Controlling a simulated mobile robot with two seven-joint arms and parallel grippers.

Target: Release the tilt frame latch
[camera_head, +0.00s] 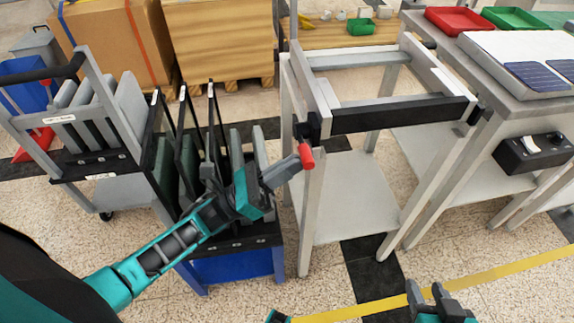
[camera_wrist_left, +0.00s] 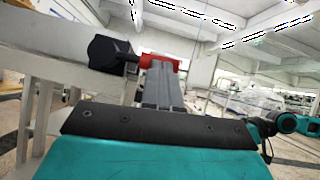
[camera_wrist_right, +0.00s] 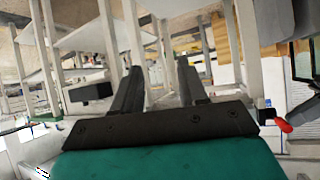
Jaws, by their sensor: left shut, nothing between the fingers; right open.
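The tilt frame (camera_head: 340,90) is a pale metal frame with a black front bar (camera_head: 400,115), standing on a light-legged stand. Its latch has a black block (camera_head: 308,129) and a red handle (camera_head: 306,157) at the front left corner. My left gripper (camera_head: 296,163) is shut and empty, its fingertips at the red handle. In the left wrist view the shut fingers (camera_wrist_left: 160,72) overlap the red handle (camera_wrist_left: 149,61); I cannot tell whether they touch. My right gripper (camera_head: 430,296) is open and empty, low at the front. The red handle also shows in the right wrist view (camera_wrist_right: 283,126).
A rack of dark and grey panels (camera_head: 226,245) stands left of the frame, close under my left arm. A grey cart (camera_head: 92,160) is further left. A workbench (camera_head: 487,72) with solar panels and a control box (camera_head: 531,152) is on the right. Floor is clear in front.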

